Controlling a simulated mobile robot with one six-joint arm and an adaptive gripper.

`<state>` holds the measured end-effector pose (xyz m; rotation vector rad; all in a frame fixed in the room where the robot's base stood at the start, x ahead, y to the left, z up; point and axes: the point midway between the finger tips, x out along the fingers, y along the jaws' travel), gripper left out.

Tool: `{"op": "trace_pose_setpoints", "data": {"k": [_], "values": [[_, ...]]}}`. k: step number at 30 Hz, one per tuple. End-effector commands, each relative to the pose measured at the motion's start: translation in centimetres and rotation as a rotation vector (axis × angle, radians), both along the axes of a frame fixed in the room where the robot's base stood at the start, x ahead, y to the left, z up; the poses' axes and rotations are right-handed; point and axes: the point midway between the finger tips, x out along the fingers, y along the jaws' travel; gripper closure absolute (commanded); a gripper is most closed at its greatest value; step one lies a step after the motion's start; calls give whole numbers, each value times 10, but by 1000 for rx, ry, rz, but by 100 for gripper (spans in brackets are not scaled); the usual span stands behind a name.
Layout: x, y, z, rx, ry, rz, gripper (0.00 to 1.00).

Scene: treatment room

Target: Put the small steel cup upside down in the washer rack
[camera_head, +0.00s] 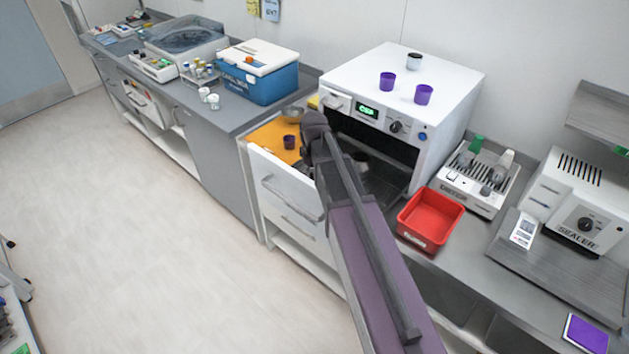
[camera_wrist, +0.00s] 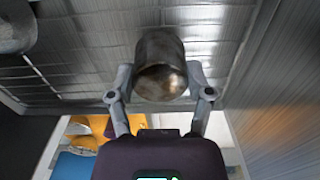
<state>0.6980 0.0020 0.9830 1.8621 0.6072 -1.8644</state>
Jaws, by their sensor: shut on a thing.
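In the wrist view a small steel cup (camera_wrist: 160,52) with a brownish, shiny round end towards me sits between the two fingers of my gripper (camera_wrist: 160,85). The fingers are shut on its sides. I cannot tell whether that end is its mouth or its base. Behind it lies a grey ribbed metal surface with thin wires, seemingly the washer rack (camera_wrist: 85,75). In the head view my arm reaches to the open front of the white washer (camera_head: 445,80); its rack (camera_head: 385,185) shows in the opening. My arm hides most of the gripper there.
A grey round thing (camera_wrist: 14,26) is at the wrist view's upper left. Two purple cups (camera_head: 387,80) (camera_head: 423,95) and a dark-topped cup (camera_head: 414,61) stand on the washer. An open drawer (camera_head: 265,160) is left of it, a red bin (camera_head: 431,215) right.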

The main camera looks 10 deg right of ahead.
Motion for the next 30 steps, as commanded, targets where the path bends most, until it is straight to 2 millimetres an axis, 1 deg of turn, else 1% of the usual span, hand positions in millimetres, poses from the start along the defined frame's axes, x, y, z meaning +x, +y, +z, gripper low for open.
{"op": "trace_pose_setpoints", "data": {"k": [1,3,14,18,19,20,21,22,23,30], "values": [[0,0,-6,0,0,0,85],[0,0,-7,0,0,0,85],[0,1,-7,0,0,1,85],[0,1,-10,0,0,1,85],[0,1,-10,0,0,1,31],[0,1,-9,0,0,1,22],[0,1,-9,0,0,1,10],[0,1,-9,0,0,1,2],[0,1,-9,0,0,1,0],[0,1,-9,0,0,2,0]]}}
